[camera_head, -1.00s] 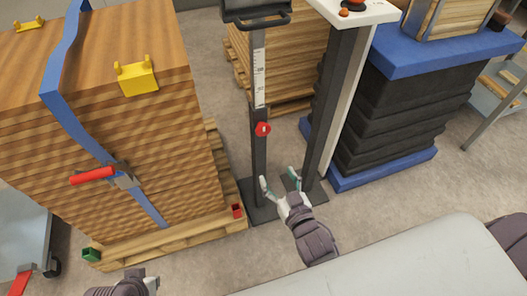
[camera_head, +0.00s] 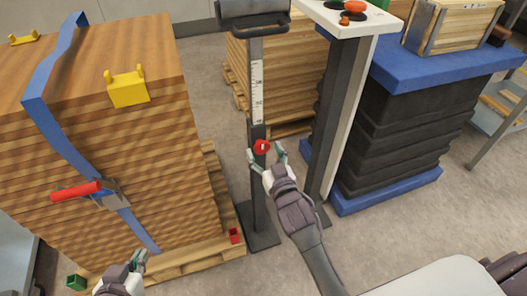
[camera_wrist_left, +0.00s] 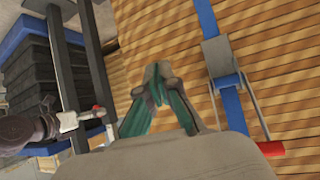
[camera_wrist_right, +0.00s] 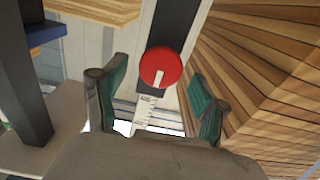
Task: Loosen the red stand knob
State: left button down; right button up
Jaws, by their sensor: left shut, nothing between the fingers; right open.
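The red stand knob (camera_head: 262,147) is a round red disc with a white mark, on the dark upright post of the stand (camera_head: 256,190). In the right wrist view the knob (camera_wrist_right: 161,68) lies ahead, between and beyond the fingertips. My right gripper (camera_head: 267,155) is open and empty, its fingers to either side of the knob in the head view; I cannot tell whether they touch it. My left gripper (camera_head: 137,260) is shut and empty, low in front of the wood stack. It also shows in the left wrist view (camera_wrist_left: 157,80).
A strapped wood stack (camera_head: 130,160) with a red-handled buckle (camera_head: 76,191) stands left of the post. A grey column (camera_head: 340,100) and a blue-topped lift (camera_head: 390,130) stand to the right.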

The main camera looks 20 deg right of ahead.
pick_arm(q)
jog(key=shift+w+d+r+t, duration=0.2)
jog(key=shift+w+r+t, duration=0.2)
jog(key=shift+r, duration=0.1)
pick_arm(e)
jog(key=shift+w, duration=0.65)
